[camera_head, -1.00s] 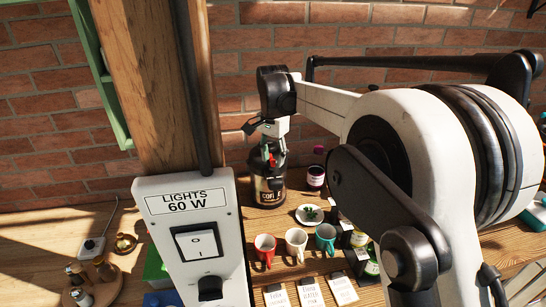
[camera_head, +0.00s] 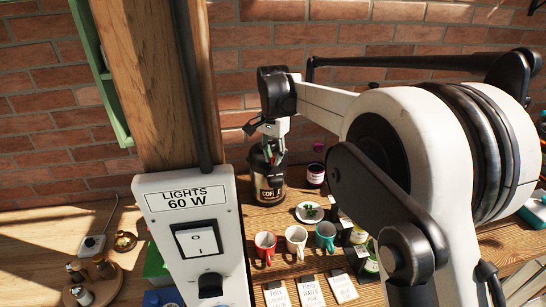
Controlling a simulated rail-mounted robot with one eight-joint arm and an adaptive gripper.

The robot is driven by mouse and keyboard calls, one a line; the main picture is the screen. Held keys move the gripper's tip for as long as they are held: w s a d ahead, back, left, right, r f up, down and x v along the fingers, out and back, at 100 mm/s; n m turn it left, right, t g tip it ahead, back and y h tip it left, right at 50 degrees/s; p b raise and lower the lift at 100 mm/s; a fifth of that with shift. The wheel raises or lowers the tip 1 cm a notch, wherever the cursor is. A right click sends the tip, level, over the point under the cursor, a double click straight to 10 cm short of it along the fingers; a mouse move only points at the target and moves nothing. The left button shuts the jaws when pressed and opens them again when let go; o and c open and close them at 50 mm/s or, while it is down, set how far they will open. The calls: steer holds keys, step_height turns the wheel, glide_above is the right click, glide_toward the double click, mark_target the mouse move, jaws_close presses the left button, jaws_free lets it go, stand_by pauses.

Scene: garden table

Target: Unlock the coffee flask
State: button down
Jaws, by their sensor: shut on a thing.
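The coffee flask (camera_head: 270,190) is a dark, upright container with a label reading "COFF…", standing at the back of the wooden table near the brick wall. My gripper (camera_head: 273,152) is above it, pointing down, with its fingers at the flask's top. It is shut on the top part of the flask; the exact part held is small and mostly hidden by the fingers. A bit of green shows between the fingers, and no red is visible there.
A red cup (camera_head: 265,247), a white cup (camera_head: 296,240) and a teal cup (camera_head: 325,236) stand in front of the flask. A saucer (camera_head: 309,213) and a purple-capped jar (camera_head: 315,175) are to its right. The lights switch box (camera_head: 197,240) on the wooden post is at left.

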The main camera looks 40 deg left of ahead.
steer(key=n, duration=0.1)
steer(key=n+b, duration=0.2)
steer(key=shift+w+d+f, duration=0.15)
steer(key=shift+w+d, duration=0.1)
steer(key=shift+w, duration=0.15)
steer(key=n+b, duration=0.1)
steer(key=w+n+b, duration=0.1)
steer(key=n, duration=0.1)
steer(key=shift+d+n, duration=0.15)
steer(key=shift+n, duration=0.15)
steer(key=shift+w+n+b, duration=0.3)
steer(key=shift+w+n, duration=0.05)
steer(key=shift+n, duration=0.75)
steer(key=shift+w+n+b, duration=0.25)
steer(key=shift+w+n, duration=0.1)
steer(key=shift+n, duration=0.75)
steer(key=shift+w+n+b, duration=0.3)
steer(key=shift+w+n, duration=0.05)
steer(key=shift+n, duration=0.75)
steer(key=c, duration=1.7)
jaws_free()
steer(key=shift+r, duration=0.25)
